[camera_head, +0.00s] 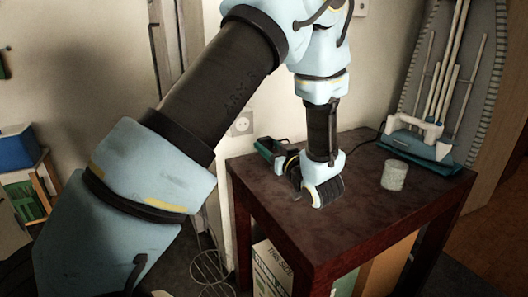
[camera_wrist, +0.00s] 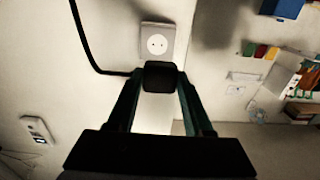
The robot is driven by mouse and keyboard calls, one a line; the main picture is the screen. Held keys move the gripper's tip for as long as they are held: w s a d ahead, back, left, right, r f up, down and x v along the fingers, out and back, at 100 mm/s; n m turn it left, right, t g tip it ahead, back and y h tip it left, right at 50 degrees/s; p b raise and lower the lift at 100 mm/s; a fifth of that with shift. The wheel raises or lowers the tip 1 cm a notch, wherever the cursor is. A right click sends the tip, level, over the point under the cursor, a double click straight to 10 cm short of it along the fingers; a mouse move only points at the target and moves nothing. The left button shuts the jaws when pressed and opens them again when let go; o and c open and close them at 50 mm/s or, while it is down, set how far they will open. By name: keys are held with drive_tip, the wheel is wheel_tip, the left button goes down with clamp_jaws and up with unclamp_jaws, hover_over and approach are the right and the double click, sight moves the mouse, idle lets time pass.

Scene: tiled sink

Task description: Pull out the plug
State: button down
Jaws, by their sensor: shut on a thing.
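A black plug (camera_wrist: 160,76) is held between the two fingertips of my gripper (camera_wrist: 160,85) in the wrist view. A black cable runs from the plug to the left and up. The white wall socket (camera_wrist: 157,43) lies beyond the plug, and its two holes are visible and empty. The plug looks apart from the socket. In the head view my gripper (camera_head: 264,147) is above the table's back left corner, right of and below the socket (camera_head: 242,124). The plug is hard to make out there.
A dark table (camera_head: 330,245) stands under my arm. A pale cup (camera_head: 395,175) stands on it, and a blue-and-white appliance (camera_head: 418,143) sits at its right back. A grey ironing board (camera_head: 480,80) leans behind. A wire rack (camera_head: 208,268) is on the floor at left.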

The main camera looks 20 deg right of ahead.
drive_tip(key=shift+f+b, duration=1.5)
drive_tip(key=shift+f, duration=0.45)
drive_tip(key=shift+c, duration=1.1)
unclamp_jaws()
drive_tip(key=s, duration=0.3)
drive_tip(key=s+d, duration=0.1)
drive_tip(key=s, duration=0.3)
drive_tip(key=s+d+b, duration=0.1)
drive_tip(key=s, duration=0.2)
drive_tip(key=shift+s, duration=0.3)
drive_tip(key=shift+w, duration=0.1)
